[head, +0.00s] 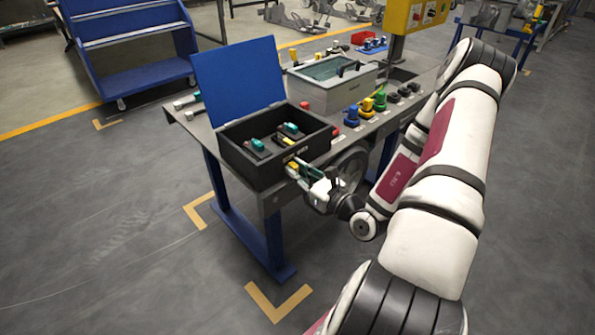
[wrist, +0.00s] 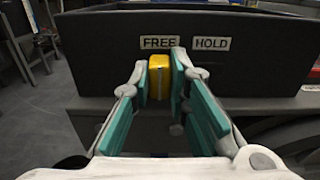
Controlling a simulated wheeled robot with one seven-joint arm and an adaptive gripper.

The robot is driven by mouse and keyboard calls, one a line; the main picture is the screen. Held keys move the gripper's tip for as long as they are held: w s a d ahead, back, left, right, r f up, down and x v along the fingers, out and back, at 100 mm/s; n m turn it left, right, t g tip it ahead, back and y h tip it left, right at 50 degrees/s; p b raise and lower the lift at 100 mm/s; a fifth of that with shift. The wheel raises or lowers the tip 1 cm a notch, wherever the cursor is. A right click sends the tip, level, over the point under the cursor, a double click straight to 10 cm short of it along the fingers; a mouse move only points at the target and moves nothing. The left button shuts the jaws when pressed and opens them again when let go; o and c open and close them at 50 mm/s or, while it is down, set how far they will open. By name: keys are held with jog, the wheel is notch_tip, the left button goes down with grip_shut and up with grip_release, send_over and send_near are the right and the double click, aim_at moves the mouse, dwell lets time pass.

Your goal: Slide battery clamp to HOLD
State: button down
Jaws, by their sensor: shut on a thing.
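The battery clamp's yellow slider (wrist: 159,77) is on the front wall of a black box (wrist: 105,40). It sits below the FREE label (wrist: 160,42), left of the HOLD label (wrist: 211,44). My gripper (wrist: 161,88) has its teal-padded fingers on either side of the slider and is shut on it. In the head view my gripper (head: 307,172) reaches the front of the black box (head: 240,163) from the right. The slider's lower part and its track are hard to make out.
The box's blue lid (head: 238,82) stands open. Teal-topped items (head: 289,129) are inside. A grey bin (head: 330,85) and several coloured connectors (head: 366,107) stand behind on the table. A handwheel (head: 351,170) is close to the right of my gripper. The floor in front is clear.

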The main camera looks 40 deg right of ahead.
aim_at(303, 156)
jog(key=shift+d+p, duration=0.65)
jog(key=shift+d, duration=2.1)
jog(key=c, duration=1.5)
grip_release()
jog(key=shift+c, duration=0.2)
jog(key=s, duration=1.2)
jog(key=shift+d, duration=0.15)
jog(key=shift+w, duration=0.1)
